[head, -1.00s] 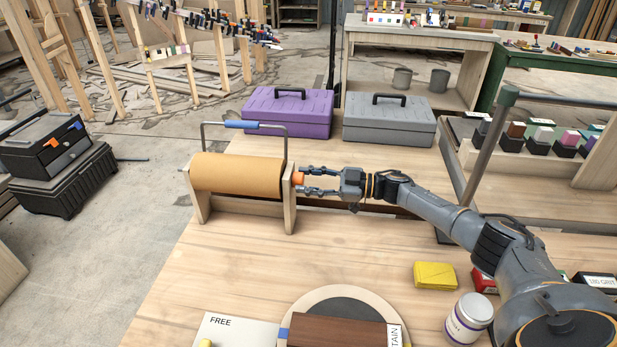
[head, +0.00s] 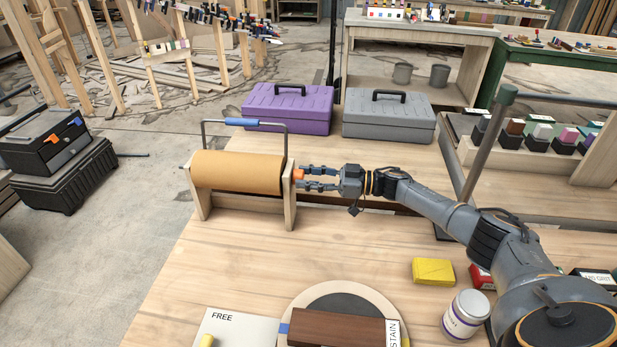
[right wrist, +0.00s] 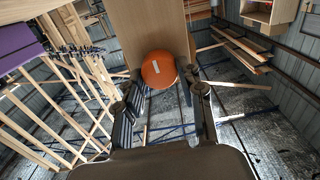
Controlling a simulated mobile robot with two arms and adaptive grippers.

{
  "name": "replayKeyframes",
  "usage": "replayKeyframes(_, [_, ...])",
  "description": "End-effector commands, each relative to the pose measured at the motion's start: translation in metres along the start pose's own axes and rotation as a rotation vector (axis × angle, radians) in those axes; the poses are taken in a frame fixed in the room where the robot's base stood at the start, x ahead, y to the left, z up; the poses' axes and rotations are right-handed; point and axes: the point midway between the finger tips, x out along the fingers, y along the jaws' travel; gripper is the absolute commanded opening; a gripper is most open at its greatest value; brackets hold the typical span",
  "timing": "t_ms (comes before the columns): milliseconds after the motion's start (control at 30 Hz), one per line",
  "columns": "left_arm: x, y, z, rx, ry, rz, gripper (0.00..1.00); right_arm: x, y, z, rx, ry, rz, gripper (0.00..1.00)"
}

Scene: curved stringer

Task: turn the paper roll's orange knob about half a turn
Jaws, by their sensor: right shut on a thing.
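The brown paper roll (head: 238,172) lies sideways in a pale wooden stand (head: 290,205) on the bench. Its orange knob (head: 298,174) sits on the stand's right end. My right gripper (head: 304,178) comes in from the right, level with the knob, and is shut on it. In the right wrist view the round orange knob (right wrist: 158,70), with a pale mark on its face, sits between the two fingers (right wrist: 160,90); the pale end board (right wrist: 158,25) is behind it. My left gripper is not in view.
A bar with a blue grip (head: 242,122) rises behind the roll. A purple case (head: 288,112) and a grey case (head: 388,122) stand behind. A yellow box (head: 433,271), a white jar (head: 466,315) and a round board (head: 325,300) are nearer. The bench before the stand is clear.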

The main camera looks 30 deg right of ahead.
Motion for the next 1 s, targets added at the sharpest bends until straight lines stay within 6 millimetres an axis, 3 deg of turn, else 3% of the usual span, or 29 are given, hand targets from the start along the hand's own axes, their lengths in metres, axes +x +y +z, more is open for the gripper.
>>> replayKeyframes(100, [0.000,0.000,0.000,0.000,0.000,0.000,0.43,0.000,0.000,0.001,0.000,-0.001,0.000,0.07])
replayKeyframes(133, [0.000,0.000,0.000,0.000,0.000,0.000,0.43,0.000,0.000,0.001,0.000,-0.002,0.000,0.44])
replayKeyframes(200, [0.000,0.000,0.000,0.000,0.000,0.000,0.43,0.000,0.000,0.001,0.000,-0.001,0.000,0.59])
replayKeyframes(233, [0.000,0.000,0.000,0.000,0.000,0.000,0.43,0.000,0.000,0.001,-0.001,-0.001,0.000,0.61])
replayKeyframes(633, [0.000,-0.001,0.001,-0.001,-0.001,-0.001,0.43,-0.007,0.000,0.001,-0.001,-0.002,0.000,0.61])
replayKeyframes(1000, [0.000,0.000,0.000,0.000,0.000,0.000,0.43,-0.080,0.000,0.002,-0.001,-0.005,0.002,0.61])
